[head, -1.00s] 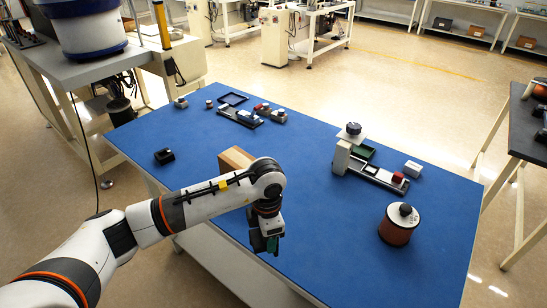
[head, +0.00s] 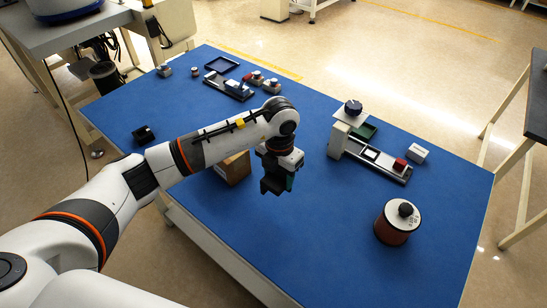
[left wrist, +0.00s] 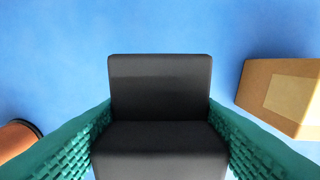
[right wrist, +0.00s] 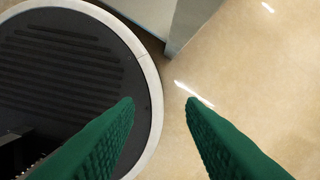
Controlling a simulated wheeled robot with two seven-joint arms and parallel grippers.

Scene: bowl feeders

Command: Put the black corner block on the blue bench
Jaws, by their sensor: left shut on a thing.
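The black corner block (left wrist: 160,90) is between the green fingers of my left gripper (left wrist: 160,120), which is shut on it. In the head view my left gripper (head: 276,182) is over the front part of the blue bench (head: 320,230), just right of a cardboard box. A dark part of the block (head: 270,187) shows under the gripper; whether it touches the bench I cannot tell. My right gripper (right wrist: 160,102) is open and empty, away from the bench, with floor and a dark round surface below. It is not in the head view.
The cardboard box (head: 235,169) stands close to my left gripper. A red-brown reel (head: 397,223) stands at the right front. A fixture (head: 378,160) and a white block (head: 418,153) are at the right. A small black item (head: 143,135) lies left. The front middle is clear.

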